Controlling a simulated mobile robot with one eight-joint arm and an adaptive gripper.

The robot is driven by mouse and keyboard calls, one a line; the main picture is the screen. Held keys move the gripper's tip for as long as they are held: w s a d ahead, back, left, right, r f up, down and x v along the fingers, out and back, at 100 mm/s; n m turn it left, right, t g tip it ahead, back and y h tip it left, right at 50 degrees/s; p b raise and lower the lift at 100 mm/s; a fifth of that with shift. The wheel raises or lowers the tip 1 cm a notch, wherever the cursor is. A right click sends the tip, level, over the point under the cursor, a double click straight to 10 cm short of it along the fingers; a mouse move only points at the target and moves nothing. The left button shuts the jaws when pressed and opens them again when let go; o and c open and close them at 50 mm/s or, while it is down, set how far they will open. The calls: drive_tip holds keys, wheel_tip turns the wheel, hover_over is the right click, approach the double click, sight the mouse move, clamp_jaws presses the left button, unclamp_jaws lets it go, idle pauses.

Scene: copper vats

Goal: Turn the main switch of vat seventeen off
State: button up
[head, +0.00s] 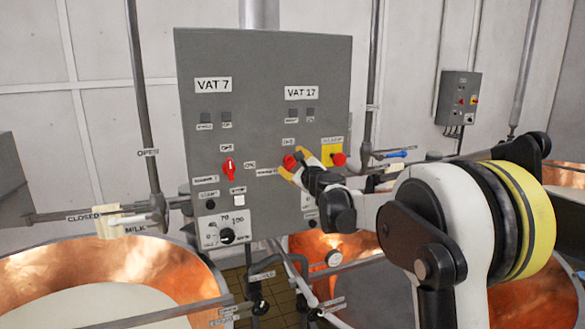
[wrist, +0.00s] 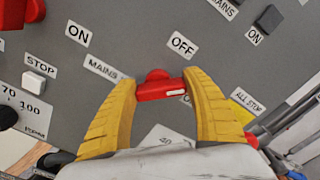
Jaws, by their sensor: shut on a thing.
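The red main switch of vat seventeen (head: 289,161) is on the grey panel, below the VAT 17 label (head: 301,93). In the wrist view the switch (wrist: 160,88) is a red bar with a white mark near its right end. My gripper (head: 293,163) has its yellow fingers shut on the switch, one finger at each end of the bar; it also shows in the wrist view (wrist: 161,80). The OFF label (wrist: 182,44) is above the bar and the ON label (wrist: 78,33) is up to the left.
A red switch for vat seven (head: 229,168) is on the panel's left half. A red all-stop button (head: 339,159) on a yellow plate is close right of my gripper. Pipes and copper vats (head: 190,272) lie below. A smaller grey box (head: 459,98) hangs on the wall.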

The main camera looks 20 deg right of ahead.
drive_tip(key=n+b, duration=0.1)
drive_tip(key=n, duration=0.3)
drive_tip(key=shift+a+f+n+b, duration=0.1)
drive_tip(key=shift+f+n+b, duration=0.05)
drive_tip(key=shift+n+b, duration=0.2)
drive_tip(key=shift+a+n+b, duration=0.1)
drive_tip(key=shift+n+b, duration=0.6)
drive_tip(key=shift+n, duration=1.45)
drive_tip(key=o, duration=1.2)
drive_tip(key=s, duration=1.2)
drive_tip(key=shift+d, duration=0.2)
